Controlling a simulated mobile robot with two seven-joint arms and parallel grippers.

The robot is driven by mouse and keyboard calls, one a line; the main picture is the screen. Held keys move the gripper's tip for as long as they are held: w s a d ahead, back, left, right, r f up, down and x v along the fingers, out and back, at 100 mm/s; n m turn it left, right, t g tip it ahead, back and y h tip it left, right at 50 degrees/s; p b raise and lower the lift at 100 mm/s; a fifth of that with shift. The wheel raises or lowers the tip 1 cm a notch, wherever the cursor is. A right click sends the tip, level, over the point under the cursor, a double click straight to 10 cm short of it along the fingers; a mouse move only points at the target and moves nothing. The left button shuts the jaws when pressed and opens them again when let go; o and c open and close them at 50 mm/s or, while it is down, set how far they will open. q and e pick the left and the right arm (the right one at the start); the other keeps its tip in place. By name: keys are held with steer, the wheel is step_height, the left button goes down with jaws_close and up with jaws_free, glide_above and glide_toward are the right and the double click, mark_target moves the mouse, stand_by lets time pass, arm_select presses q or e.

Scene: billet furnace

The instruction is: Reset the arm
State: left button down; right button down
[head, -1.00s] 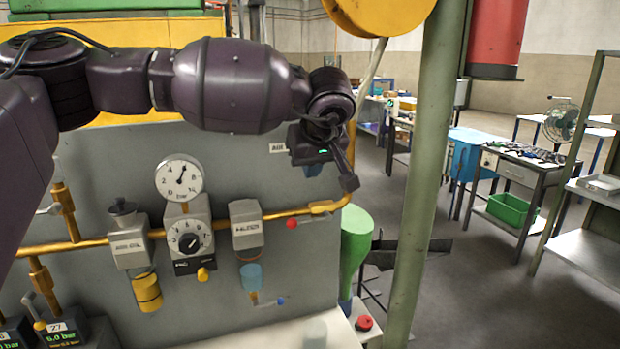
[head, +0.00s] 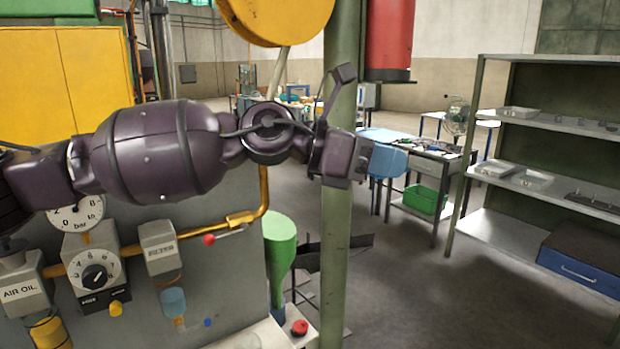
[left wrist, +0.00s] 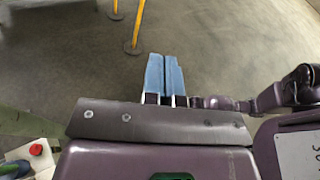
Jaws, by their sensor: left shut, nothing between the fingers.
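My left arm reaches across the head view from the left. My left gripper (head: 387,161) points to the right, in front of the green post. Its blue fingers are shut and hold nothing. In the left wrist view the two blue fingers (left wrist: 164,75) lie side by side over the bare floor. My right gripper is not in view in the head view, and I cannot make it out in the wrist view.
A green post (head: 339,240) stands close behind my left wrist. A panel with a pressure gauge (head: 76,214), a dial regulator (head: 96,276) and yellow pipes is at the lower left. A red button (head: 299,328) sits low. Shelves (head: 560,125) stand right, with open floor between.

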arm_select(q)
steer(key=w+a+f+m+t+y, duration=0.35)
steer(key=a+f+m+t, duration=0.65)
steer(key=m, duration=0.6)
steer(key=w+a+f+m+t+y, duration=0.35)
steer(key=a+f+m+t, duration=0.55)
steer(key=f+m, duration=0.55)
steer(key=s+a+f+n+g+y, duration=0.25)
steer(key=s+a+f, duration=0.25)
steer(key=a+f, duration=0.3)
steer(key=s+a+f+n+g+y, duration=0.1)
steer(key=s+a+f+n+y, duration=0.35)
steer(key=f, duration=0.45)
steer(key=s+a+f+n+g, duration=0.1)
steer(key=s+a+f+g, duration=0.1)
steer(key=s+f, duration=0.4)
steer(key=s+a+f+n+g+y, duration=0.1)
steer(key=s+a+f+n, duration=0.1)
steer(key=s+a+f, duration=0.2)
steer(key=s+f, duration=0.3)
steer(key=s, duration=0.4)
steer(key=shift+s+a+f+g+y, duration=0.15)
steer(key=shift+a+f+g+y, duration=0.15)
steer(key=shift+a+g, duration=0.05)
